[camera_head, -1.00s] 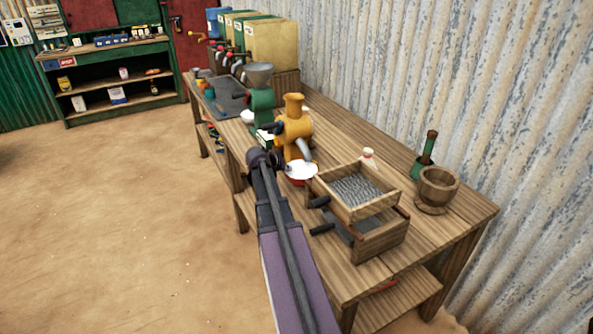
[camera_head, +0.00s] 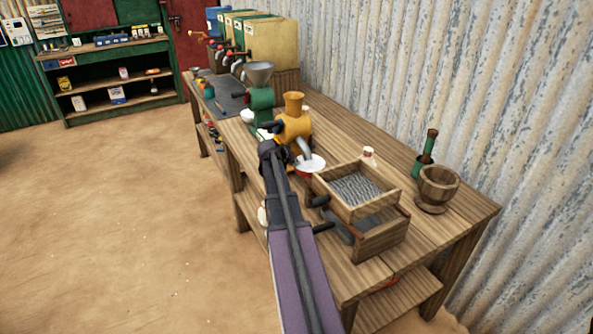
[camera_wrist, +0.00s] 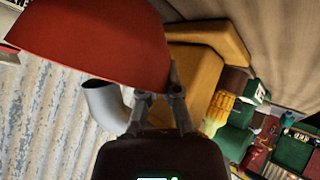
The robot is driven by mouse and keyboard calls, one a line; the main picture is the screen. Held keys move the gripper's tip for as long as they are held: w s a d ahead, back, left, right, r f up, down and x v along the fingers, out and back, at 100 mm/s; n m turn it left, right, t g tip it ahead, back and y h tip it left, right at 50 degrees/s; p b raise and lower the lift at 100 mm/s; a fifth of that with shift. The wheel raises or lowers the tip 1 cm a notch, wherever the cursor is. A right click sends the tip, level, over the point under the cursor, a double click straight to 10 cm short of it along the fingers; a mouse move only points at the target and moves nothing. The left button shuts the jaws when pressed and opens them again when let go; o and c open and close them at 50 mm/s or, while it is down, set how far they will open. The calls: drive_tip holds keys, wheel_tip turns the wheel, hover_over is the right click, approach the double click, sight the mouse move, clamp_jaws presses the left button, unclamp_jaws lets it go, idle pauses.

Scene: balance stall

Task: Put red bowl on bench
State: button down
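The red bowl (camera_head: 312,171), with white contents, is by the grey spout of the yellow mill (camera_head: 294,122) over the bench (camera_head: 400,240). I cannot tell whether it touches the bench top. My gripper (camera_head: 288,156) is at the bowl's left side in the head view, its fingertips hard to make out. In the wrist view, the red bowl (camera_wrist: 100,40) fills the upper left, and my gripper (camera_wrist: 160,86) has its fingers on either side of the bowl's edge, seemingly shut on it. The mill's spout (camera_wrist: 103,105) shows just past the bowl.
A wooden sieve box (camera_head: 358,205) stands right of the bowl, with a small white-capped bottle (camera_head: 369,156) behind it. A mortar (camera_head: 437,186) is at the right end. A green mill (camera_head: 262,100) stands farther back. The bench's near right corner is bare.

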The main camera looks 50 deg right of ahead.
drive_tip(key=shift+a+f+b, duration=0.1)
drive_tip(key=shift+f+b, duration=1)
drive_tip(key=shift+f, duration=0.4)
drive_tip(key=shift+f, duration=0.2)
drive_tip(key=c, duration=0.8)
unclamp_jaws()
drive_tip(key=shift+r, duration=0.1)
drive_tip(key=shift+r, duration=0.1)
drive_tip(key=shift+r, duration=0.15)
drive_tip(key=p+v, duration=0.8)
drive_tip(key=v, duration=0.4)
drive_tip(key=shift+a, duration=0.1)
